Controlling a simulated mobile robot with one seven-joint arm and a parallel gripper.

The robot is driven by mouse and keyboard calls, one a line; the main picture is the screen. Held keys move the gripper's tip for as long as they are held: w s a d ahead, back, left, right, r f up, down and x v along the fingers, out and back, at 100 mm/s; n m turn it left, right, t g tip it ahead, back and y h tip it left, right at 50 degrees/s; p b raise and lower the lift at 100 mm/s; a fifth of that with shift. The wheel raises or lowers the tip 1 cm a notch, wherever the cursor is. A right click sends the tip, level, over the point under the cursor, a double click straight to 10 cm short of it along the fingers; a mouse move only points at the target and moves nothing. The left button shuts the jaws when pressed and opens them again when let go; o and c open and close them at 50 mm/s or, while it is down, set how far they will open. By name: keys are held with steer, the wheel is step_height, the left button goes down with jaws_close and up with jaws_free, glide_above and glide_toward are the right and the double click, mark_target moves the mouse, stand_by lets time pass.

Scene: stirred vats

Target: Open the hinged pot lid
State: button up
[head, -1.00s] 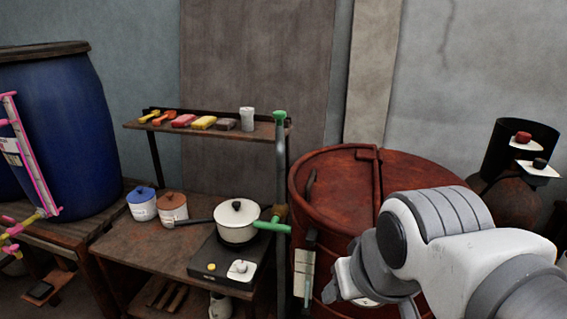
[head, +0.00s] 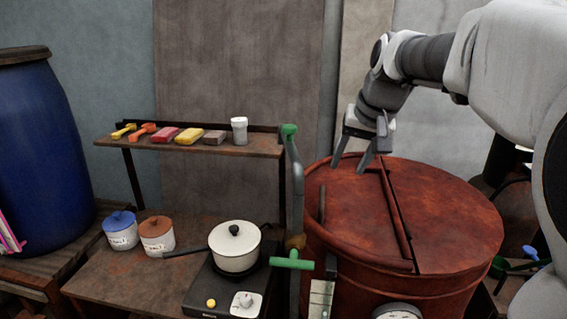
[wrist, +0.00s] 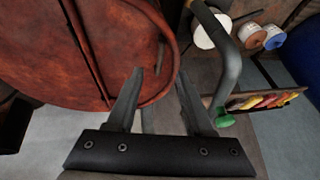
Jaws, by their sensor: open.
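The large rust-red vat (head: 400,295) stands right of centre in the head view. Its round lid (head: 350,225) lies flat and closed, with a raised seam (head: 396,215) across it and a dark bar handle (head: 322,203) near its left edge. In the wrist view, the lid (wrist: 120,40) fills the upper left. My gripper (head: 348,168) is open and empty, pointing down over the back left part of the lid rim. In the wrist view, its fingers (wrist: 158,75) are spread beside the rim. Any gap between fingertips and lid is hard to judge.
A grey pipe with a green top (head: 289,130) and green side handle (head: 291,260) stands close left of the vat. A white lidded pot (head: 235,260) sits on a hotplate. A shelf (head: 200,148) holds coloured blocks and a white cup (head: 239,138).

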glide_toward(323, 197)
steer(key=shift+m, duration=0.3)
steer(key=b+x, duration=0.1)
steer(key=x, duration=0.7)
steer(key=shift+w+f, duration=0.1)
steer(key=shift+w, duration=0.1)
jaws_close()
stand_by(1.1)
